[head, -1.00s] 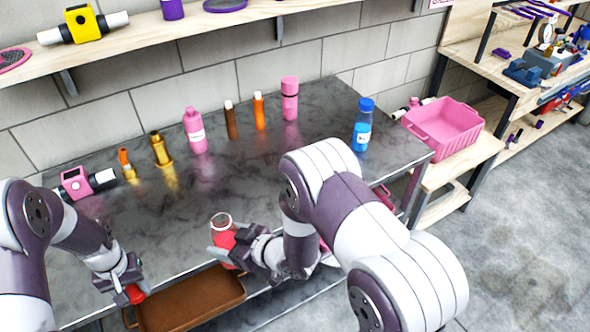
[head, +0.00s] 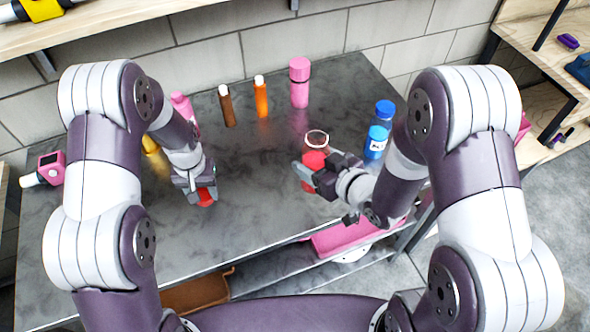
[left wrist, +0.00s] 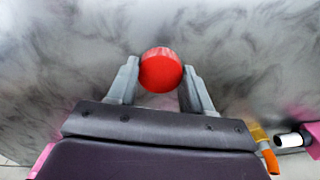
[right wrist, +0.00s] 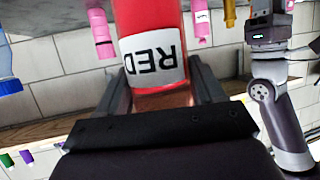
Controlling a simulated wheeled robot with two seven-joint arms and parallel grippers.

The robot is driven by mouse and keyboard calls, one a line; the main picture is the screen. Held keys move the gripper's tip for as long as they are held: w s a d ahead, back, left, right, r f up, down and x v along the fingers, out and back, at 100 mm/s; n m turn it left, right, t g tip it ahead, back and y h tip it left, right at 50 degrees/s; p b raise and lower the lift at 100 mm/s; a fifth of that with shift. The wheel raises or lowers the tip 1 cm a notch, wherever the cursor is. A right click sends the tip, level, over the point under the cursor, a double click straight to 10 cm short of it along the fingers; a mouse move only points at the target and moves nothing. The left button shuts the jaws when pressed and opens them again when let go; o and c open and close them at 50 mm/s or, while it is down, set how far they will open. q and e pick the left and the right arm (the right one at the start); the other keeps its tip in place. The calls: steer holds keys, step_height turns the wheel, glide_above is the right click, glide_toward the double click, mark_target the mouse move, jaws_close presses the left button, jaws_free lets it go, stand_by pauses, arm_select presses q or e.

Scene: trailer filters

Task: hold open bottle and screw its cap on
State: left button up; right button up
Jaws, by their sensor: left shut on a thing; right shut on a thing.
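The open red bottle (head: 314,166) is clasped in my right gripper (head: 308,176) above the grey table, its clear rim facing up. In the right wrist view the bottle (right wrist: 152,30) fills the space between the fingers, and its white label reads "RED". My left gripper (head: 205,192) is shut on the red cap (head: 206,199), to the left of the bottle and apart from it. In the left wrist view the round red cap (left wrist: 160,70) sits between the two fingertips. The bottle's lower part is partly hidden by my right gripper.
Along the back of the table (head: 260,215) stand a brown bottle (head: 227,105), an orange bottle (head: 261,97) and a tall pink bottle (head: 300,82). A blue bottle (head: 376,141) stands right of the red bottle. The table between my grippers is clear.

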steer(key=shift+d+f, duration=0.1)
steer(key=shift+s+a, duration=0.2)
steer(key=s+a+f+x, duration=0.1)
steer(key=s+x, duration=0.1)
steer(key=x, duration=1.1)
steer(key=shift+a+f+p, duration=0.3)
steer(key=shift+a+f, duration=0.1)
steer(key=shift+f, duration=0.05)
steer(key=shift+w, duration=0.1)
steer(key=shift+f, duration=2)
steer(key=shift+f, duration=0.1)
steer(key=o, duration=1.5)
steer(key=shift+f, duration=0.1)
